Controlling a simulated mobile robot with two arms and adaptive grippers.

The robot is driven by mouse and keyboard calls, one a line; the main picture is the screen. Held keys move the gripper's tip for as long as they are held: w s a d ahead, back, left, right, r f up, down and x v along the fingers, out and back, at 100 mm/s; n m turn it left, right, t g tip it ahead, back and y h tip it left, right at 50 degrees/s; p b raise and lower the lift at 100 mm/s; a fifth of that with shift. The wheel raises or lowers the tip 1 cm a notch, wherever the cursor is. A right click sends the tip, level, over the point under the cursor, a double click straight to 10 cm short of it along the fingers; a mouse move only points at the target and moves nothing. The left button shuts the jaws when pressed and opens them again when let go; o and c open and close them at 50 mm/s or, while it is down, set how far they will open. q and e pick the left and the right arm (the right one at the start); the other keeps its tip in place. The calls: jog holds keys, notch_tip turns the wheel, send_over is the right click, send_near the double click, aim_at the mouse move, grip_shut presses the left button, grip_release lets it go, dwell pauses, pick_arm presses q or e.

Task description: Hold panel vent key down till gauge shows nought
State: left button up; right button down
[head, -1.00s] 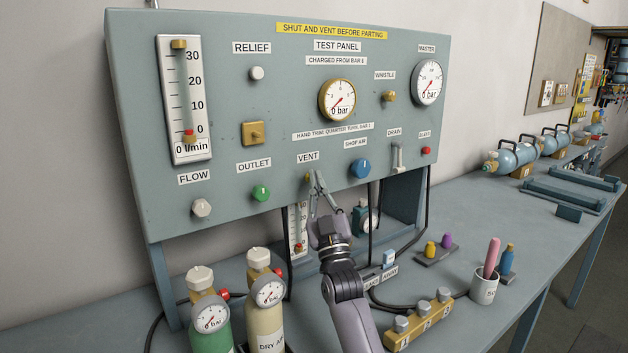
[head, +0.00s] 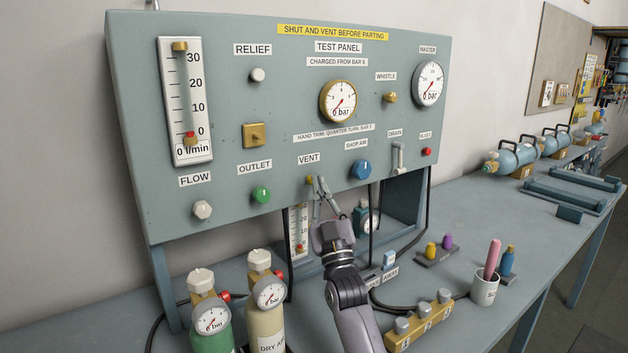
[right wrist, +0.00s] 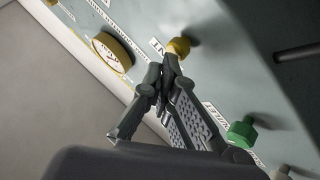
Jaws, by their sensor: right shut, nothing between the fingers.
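The brass vent key (head: 309,180) sits under the VENT label on the grey-green test panel (head: 225,100). It also shows in the right wrist view (right wrist: 180,46). My right gripper (head: 320,181) is shut and empty, its fingertips just in front of and right of the key. In the right wrist view the fingertips (right wrist: 167,66) are close by the key; I cannot tell if they touch it. The brass-rimmed gauge (head: 338,101) above reads "0 bar", though its fine needle position is hard to read. My left gripper is not in view.
A blue SHOP AIR knob (head: 360,169) is right of the key and a green OUTLET knob (head: 261,194) left. Two gauged cylinders, one green (head: 212,328) and one cream (head: 267,325), stand below. A brass block (head: 419,322) sits on the bench near my right arm.

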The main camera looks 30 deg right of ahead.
jog(key=shift+s, duration=0.4)
jog(key=shift+s+d+p, duration=0.15)
jog(key=shift+s+p, duration=0.35)
jog(key=shift+s, duration=0.8)
jog(key=shift+s+d+p, duration=0.1)
jog(key=shift+s+p, duration=0.4)
jog(key=shift+s, duration=0.75)
jog(key=shift+r, duration=0.15)
